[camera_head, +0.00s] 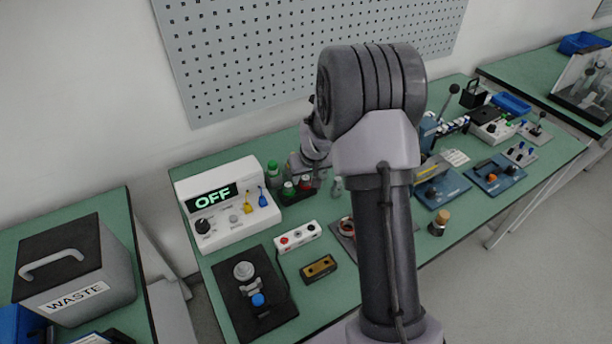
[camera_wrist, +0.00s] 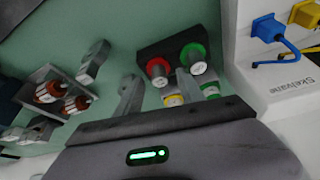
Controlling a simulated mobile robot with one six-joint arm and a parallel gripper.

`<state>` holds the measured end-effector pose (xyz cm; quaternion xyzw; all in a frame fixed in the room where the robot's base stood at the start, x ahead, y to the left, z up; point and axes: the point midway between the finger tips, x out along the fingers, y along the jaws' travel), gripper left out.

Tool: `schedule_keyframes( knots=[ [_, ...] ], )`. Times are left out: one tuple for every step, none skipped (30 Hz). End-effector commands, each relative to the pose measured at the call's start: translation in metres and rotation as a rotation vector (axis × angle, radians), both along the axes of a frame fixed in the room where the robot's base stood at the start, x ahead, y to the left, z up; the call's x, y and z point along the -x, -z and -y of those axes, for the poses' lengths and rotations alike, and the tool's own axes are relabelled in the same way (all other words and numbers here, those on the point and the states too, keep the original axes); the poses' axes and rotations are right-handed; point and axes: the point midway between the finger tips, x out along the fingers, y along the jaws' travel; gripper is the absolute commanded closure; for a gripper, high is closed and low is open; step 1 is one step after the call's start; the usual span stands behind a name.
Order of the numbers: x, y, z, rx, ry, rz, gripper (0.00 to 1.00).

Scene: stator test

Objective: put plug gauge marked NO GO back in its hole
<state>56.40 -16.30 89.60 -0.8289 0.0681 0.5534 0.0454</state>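A dark block (camera_wrist: 150,52) holds a gauge with a red collar (camera_wrist: 158,67) and a gauge with a green collar (camera_wrist: 193,52), both with silver ends, in the wrist view. No NO GO lettering is readable. My gripper (camera_wrist: 156,76) has its two grey fingers apart, with the red gauge's silver end appearing between them. I see no clear contact. In the head view my arm hides part of the bench there.
A tester reading OFF (camera_head: 230,205) stands left of the block. A button box (camera_head: 297,236) and a brown block (camera_head: 318,268) lie in front. A grey tray (camera_wrist: 33,78) with orange-brown parts lies left in the wrist view.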

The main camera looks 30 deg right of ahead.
Motion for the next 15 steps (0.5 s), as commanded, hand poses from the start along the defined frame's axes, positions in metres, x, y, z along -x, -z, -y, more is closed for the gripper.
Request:
schedule_keyframes(
  knots=[
    [0.000, 0.000, 0.000, 0.000, 0.000, 0.000, 0.55],
    [0.000, 0.000, 0.000, 0.000, 0.000, -0.001, 0.55],
    [0.000, -0.001, 0.000, 0.000, 0.000, -0.001, 0.55],
    [0.001, -0.002, 0.000, 0.000, 0.000, 0.000, 0.55],
    [0.002, -0.005, 0.000, 0.000, 0.000, 0.000, 0.55],
    [0.003, -0.010, -0.001, 0.000, 0.000, 0.000, 0.55],
    [0.005, -0.015, -0.001, 0.000, 0.000, 0.001, 0.55],
    [0.007, -0.022, -0.001, 0.000, 0.000, 0.002, 0.55],
    [0.011, -0.031, -0.002, 0.002, -0.001, 0.002, 0.55],
    [0.014, -0.040, -0.002, 0.002, -0.001, 0.003, 0.55],
    [0.017, -0.049, -0.003, 0.002, -0.001, 0.003, 0.55],
    [0.022, -0.062, -0.004, 0.000, 0.000, 0.003, 0.55],
    [0.026, -0.072, -0.004, 0.002, 0.000, 0.004, 0.55],
    [0.030, -0.081, -0.005, 0.001, 0.000, 0.003, 0.55],
    [0.035, -0.094, -0.006, 0.002, -0.001, 0.003, 0.55]
  ],
)
